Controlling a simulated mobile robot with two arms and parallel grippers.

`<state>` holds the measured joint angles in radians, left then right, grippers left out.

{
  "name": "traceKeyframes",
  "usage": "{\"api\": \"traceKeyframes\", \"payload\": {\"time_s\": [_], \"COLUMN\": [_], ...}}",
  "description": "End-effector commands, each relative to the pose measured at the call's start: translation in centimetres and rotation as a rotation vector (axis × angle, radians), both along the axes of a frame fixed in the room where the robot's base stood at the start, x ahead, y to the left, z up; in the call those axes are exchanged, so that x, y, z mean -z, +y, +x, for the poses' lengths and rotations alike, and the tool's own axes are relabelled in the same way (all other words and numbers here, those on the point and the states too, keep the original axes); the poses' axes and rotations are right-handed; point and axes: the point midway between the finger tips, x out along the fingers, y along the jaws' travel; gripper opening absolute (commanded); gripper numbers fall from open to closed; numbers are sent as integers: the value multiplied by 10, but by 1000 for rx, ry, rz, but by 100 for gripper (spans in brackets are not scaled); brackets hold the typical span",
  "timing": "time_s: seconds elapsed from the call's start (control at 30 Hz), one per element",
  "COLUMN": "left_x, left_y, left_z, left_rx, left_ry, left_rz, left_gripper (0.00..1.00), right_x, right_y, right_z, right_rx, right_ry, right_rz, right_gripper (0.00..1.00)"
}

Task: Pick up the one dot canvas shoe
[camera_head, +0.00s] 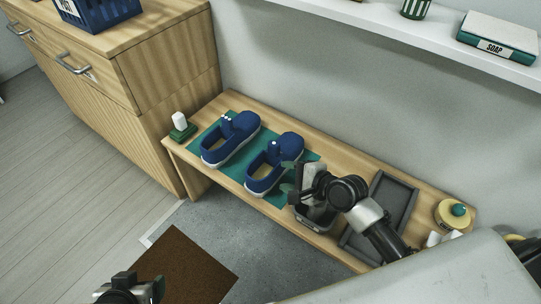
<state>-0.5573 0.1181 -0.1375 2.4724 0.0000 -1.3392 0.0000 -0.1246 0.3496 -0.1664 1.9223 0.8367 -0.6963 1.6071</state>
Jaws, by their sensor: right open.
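Two blue canvas shoes with pale soles lie side by side on a teal mat (313,158) on a wooden bench. The right one, the one dot canvas shoe (285,142), shows a single white dot on its strap. The left shoe (245,124) shows more than one white dot. My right gripper (286,177) is open at the right side of the one dot shoe, its greenish fingertips close to the shoe's edge; I cannot tell if they touch. My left gripper (131,289) is low at the bottom left, away from the bench, and its jaws are unclear.
A white item on a green block (183,132) stands at the bench's left end. A grey bin (316,219) sits under my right arm, beside a dark grey tray (364,234). A yellow round container (453,214) is at the right. A shelf (400,34) overhangs behind.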

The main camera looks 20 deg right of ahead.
Motion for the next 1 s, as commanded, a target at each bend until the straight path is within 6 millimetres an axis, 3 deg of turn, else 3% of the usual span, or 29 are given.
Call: {"api": "traceKeyframes", "payload": {"time_s": [0.2, 0.4, 0.8, 1.0], "left_x": [-1, 1, 19, 21], "left_y": [9, 13, 13, 11], "left_z": [-26, -40, -41, -34], "left_rx": [-13, -20, -21, -17], "left_ry": [159, 243, 251, 211], "left_rz": [33, 50, 51, 43], "left_gripper": [69, 69, 69, 69], "right_x": [-11, -17, 4, 7], "right_y": [-31, -48, -21, -15], "right_z": [38, 57, 96, 104], "right_rx": [224, 348, 363, 363], "right_ry": [301, 466, 488, 487], "right_rz": [451, 704, 739, 736], "right_gripper": [51, 51, 51, 51]}}
